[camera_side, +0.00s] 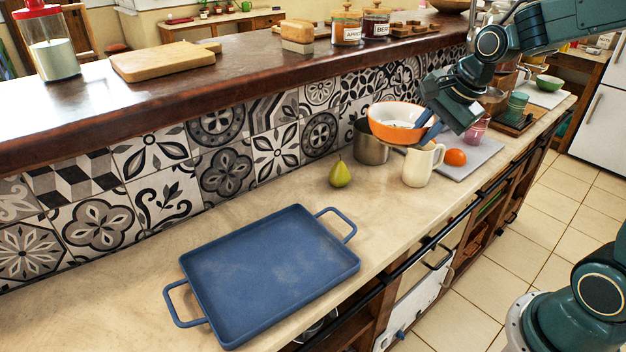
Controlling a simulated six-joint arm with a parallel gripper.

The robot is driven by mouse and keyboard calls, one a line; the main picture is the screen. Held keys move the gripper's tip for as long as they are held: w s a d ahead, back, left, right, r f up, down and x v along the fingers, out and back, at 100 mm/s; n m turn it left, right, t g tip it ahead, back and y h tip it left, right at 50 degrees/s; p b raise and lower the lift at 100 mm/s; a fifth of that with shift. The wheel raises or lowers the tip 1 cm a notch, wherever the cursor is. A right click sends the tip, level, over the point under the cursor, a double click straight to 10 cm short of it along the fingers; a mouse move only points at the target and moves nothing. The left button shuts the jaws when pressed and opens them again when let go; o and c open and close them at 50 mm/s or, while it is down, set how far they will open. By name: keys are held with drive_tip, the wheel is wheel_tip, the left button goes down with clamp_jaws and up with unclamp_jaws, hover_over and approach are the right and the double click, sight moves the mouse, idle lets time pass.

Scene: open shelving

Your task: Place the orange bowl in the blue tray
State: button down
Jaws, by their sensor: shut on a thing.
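The orange bowl (390,131) is white inside and hangs, slightly tilted, above the counter at the upper right of the middle. My gripper (426,128) is shut on its right rim. The bowl is in front of and above a metal pot (370,152), and I cannot tell whether they touch. The blue tray (270,270) lies flat and empty on the counter at the lower left, with a handle at each end. The bowl is well apart from the tray, up and to the right of it.
A green pear (340,173) stands between tray and pot. A cream pitcher (420,166) stands just below my gripper. A tomato (455,157) and a pink cup (475,130) are on a grey board. A tiled wall and raised ledge (240,85) run behind the counter.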

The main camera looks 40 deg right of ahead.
idle(0.3)
drive_tip(key=w+a+n+g+y, duration=0.2)
drive_tip(key=w+a+n, duration=0.2)
drive_tip(key=a+n, duration=0.4)
drive_tip(key=w+a+n+g+y, duration=0.3)
drive_tip(key=w+a+n, duration=0.1)
drive_tip(key=a+n, duration=0.5)
drive_tip(key=shift+w+a+r, duration=0.35)
drive_tip(key=shift+a+r, duration=0.1)
drive_tip(key=shift+a, duration=0.35)
drive_tip(key=shift+f, duration=0.15)
approach(312, 244)
drive_tip(key=shift+w+a, duration=0.15)
drive_tip(key=shift+a, duration=0.9)
drive_tip(key=shift+f, duration=2.1)
drive_tip(key=shift+f, duration=0.15)
